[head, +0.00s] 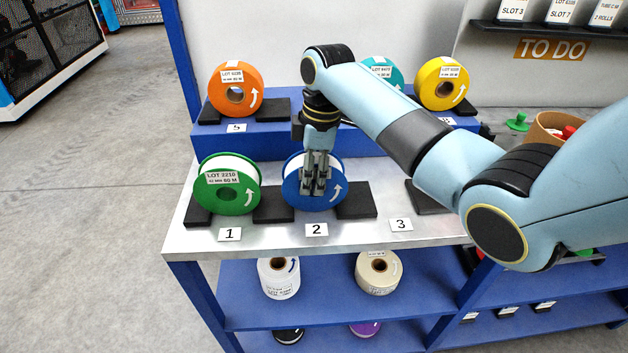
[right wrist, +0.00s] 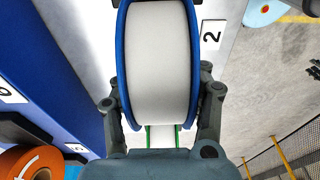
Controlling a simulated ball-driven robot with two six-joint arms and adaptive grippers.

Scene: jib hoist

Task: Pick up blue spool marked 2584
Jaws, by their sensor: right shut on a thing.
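The blue spool (head: 327,197) stands upright at the place marked 2 on the metal bench top, between black blocks. My right gripper (head: 314,190) reaches down over it from above and covers its label, so the lot number cannot be read. In the right wrist view the blue-flanged spool with its white winding (right wrist: 160,70) sits between the two fingers of the right gripper (right wrist: 160,105), one finger against each flange. The right gripper is shut on it. My left gripper is not in view.
A green spool (head: 228,184) stands at place 1, left of the blue one. Place 3 has an empty black block (head: 428,197). Orange (head: 236,89) and yellow (head: 441,83) spools stand on the raised blue shelf behind, with a teal one (head: 381,70) partly hidden by my arm.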

